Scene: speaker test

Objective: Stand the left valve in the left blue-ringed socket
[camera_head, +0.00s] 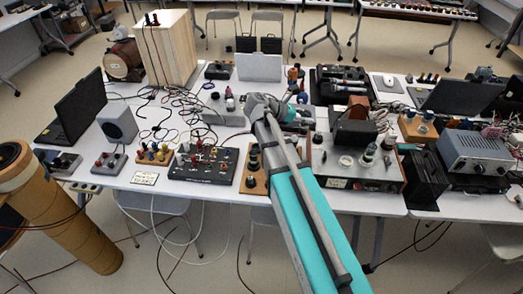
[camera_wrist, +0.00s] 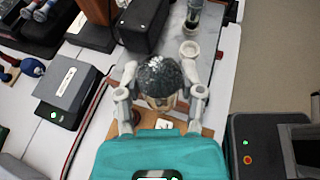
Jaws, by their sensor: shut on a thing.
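In the wrist view my gripper (camera_wrist: 160,98) is shut on a rounded thing with a dark, silver-speckled top, which looks like a valve (camera_wrist: 158,72). One finger is on each side of it, and its lower part is mostly hidden. In the head view my gripper (camera_head: 303,113) is small above the table's middle; the held valve cannot be made out there. A grey chassis (camera_head: 335,179) bears another valve (camera_head: 369,154) and pale round sockets (camera_head: 345,160). In the wrist view a standing valve (camera_wrist: 194,14) is beyond a pale ring-shaped socket (camera_wrist: 190,49). I cannot make out blue rings.
A black transformer block (camera_head: 355,134) stands on the chassis, left of the valves. A black panel with knobs (camera_head: 203,165) and a wooden board (camera_head: 254,184) lie to the left. A grey meter box (camera_head: 478,152) is at the right. Cables clutter the table's left part.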

